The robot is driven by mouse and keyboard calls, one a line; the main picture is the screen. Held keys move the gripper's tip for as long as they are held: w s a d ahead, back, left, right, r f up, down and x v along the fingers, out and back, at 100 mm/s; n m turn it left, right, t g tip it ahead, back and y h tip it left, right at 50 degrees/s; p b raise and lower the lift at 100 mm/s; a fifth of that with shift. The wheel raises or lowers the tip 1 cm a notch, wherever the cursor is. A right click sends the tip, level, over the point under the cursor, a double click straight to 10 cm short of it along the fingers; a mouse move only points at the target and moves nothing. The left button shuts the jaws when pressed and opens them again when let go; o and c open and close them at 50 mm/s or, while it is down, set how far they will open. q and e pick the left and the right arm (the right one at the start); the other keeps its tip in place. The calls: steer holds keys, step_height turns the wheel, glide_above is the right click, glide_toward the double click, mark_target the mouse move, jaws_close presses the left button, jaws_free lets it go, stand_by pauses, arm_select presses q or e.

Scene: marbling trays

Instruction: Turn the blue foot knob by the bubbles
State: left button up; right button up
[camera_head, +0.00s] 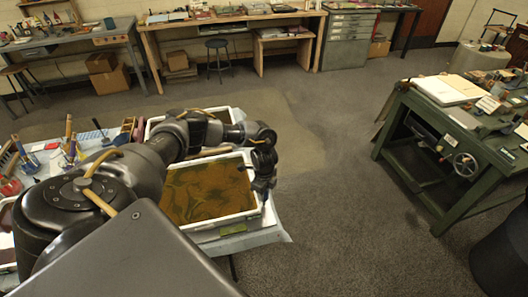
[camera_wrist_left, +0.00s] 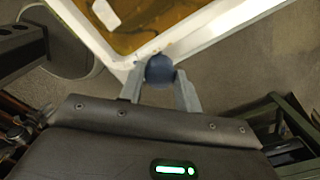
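The blue foot knob (camera_wrist_left: 160,70) shows in the left wrist view as a dark blue ball at the outer corner of the white-rimmed tray. My left gripper (camera_wrist_left: 160,82) has its two grey fingers on either side of the knob, apparently touching it. In the head view my left gripper (camera_head: 263,184) points down at the right edge of the tray (camera_head: 209,231), which holds brown-orange marbled liquid. The knob is hidden there, and I cannot make out the bubbles. My right gripper is not in view.
A second white tray (camera_head: 231,112) lies behind my left arm. Brushes and jars (camera_head: 70,148) stand on the left. A green bench (camera_head: 455,190) with a handwheel stands to the right. The floor between is clear.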

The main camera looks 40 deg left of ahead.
arm_select(q)
steer(key=c, duration=0.5)
steer(key=shift+o, duration=0.2)
steer(key=shift+r, duration=0.1)
steer(key=n+p, duration=0.3)
steer(key=shift+r, duration=0.15)
steer(key=n+p, duration=0.3)
steer(key=n, duration=0.2)
steer(key=n+p, duration=0.1)
steer(key=shift+f+n, duration=0.2)
steer(key=shift+n, duration=1.6)
steer(key=shift+a, duration=0.1)
